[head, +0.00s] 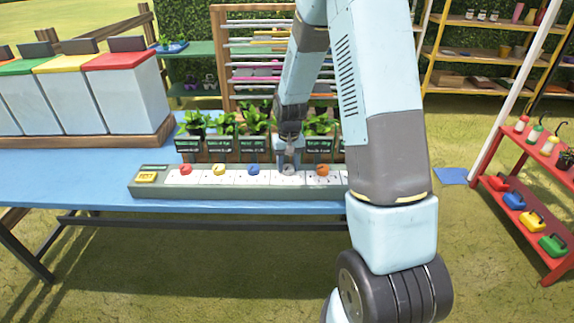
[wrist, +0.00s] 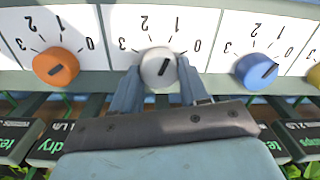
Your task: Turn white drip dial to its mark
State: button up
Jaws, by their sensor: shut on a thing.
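The white dial (wrist: 158,70) sits on a white scale plate numbered 0 to 3 in the wrist view. A short dark pointer line on its face slants up and right, roughly toward the 1. My gripper (wrist: 157,84) is shut on the dial, one finger on each side of it. In the head view my gripper (head: 289,153) comes down from above onto the white dial (head: 289,170) on the long panel (head: 160,190). I cannot make out a separate target mark on the scale.
An orange dial (wrist: 56,67) and a blue dial (wrist: 256,69) flank the white one closely. Red (head: 185,170) and yellow (head: 219,170) dials are further left on the panel. Potted plants (head: 255,122) stand right behind the panel. Lidded bins (head: 130,95) stand at the left of the blue table (head: 70,165).

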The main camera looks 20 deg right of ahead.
aim_at(289, 166)
jog(key=o, duration=1.1)
jog(key=shift+c, duration=0.2)
notch_tip(289, 166, up, 14)
jog(key=shift+d+f, duration=0.15)
